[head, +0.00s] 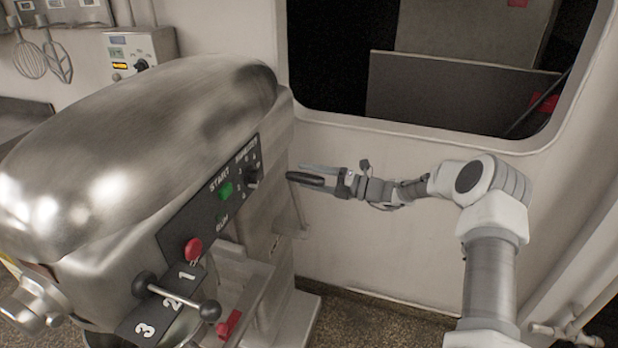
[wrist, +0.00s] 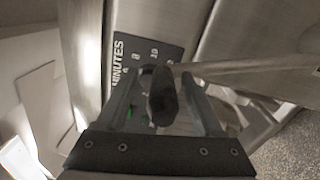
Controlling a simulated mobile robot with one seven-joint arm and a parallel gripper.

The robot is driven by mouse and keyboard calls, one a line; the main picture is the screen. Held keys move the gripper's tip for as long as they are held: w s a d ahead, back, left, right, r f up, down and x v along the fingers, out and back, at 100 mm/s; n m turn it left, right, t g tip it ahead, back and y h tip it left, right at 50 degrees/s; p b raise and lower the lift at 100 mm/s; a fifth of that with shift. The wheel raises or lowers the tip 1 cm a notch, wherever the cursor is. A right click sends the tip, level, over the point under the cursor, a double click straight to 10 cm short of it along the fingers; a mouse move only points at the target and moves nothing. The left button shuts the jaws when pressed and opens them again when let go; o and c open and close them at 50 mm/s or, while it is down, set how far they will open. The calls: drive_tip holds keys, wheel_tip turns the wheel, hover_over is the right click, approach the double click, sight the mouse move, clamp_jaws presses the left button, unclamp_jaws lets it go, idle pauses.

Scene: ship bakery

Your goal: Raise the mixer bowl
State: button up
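The large metal mixer (head: 130,150) fills the left of the head view. Its side panel (head: 205,215) has a green start button, a red button and a minutes dial. My gripper (head: 296,176) is beside the mixer's column, right of the panel. In the wrist view, a lever's dark handle (wrist: 163,95) lies between my gripper's two fingers (wrist: 163,85), with gaps visible on both sides. Its pale rod (wrist: 250,66) runs right. The handle also shows at my gripper in the head view (head: 312,181). The bowl is mostly hidden below the mixer head.
A speed lever with dark knobs (head: 210,310) sticks out by the 1-2-3 plate. A red handle (head: 229,324) is low on the mixer. A wall with a dark window (head: 450,135) stands behind my arm. Whisks (head: 30,58) hang at the far left.

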drive_tip(key=shift+f, duration=0.1)
drive_tip(key=shift+s+d, duration=0.1)
drive_tip(key=shift+d, duration=0.05)
drive_tip(key=b+v, duration=0.3)
drive_tip(key=v, duration=1.4)
drive_tip(key=s+a+r+n+g+h, duration=0.3)
drive_tip(key=s+a+r+n+h, duration=0.15)
drive_tip(key=s+n, duration=0.4)
drive_tip(key=s+a+r+n+g+h, duration=0.3)
drive_tip(key=s+a+r+n+h, duration=0.15)
drive_tip(key=s+n, duration=0.45)
drive_tip(key=s+d+r+n+t+h, duration=0.2)
drive_tip(key=s+n+h, duration=0.2)
drive_tip(key=s+n, duration=0.5)
drive_tip(key=s+d+r+n+t+h, duration=0.3)
drive_tip(key=s+n+h, duration=0.1)
drive_tip(key=s+n, duration=0.6)
drive_tip(key=shift+s+n, duration=0.15)
drive_tip(key=shift+n, duration=0.8)
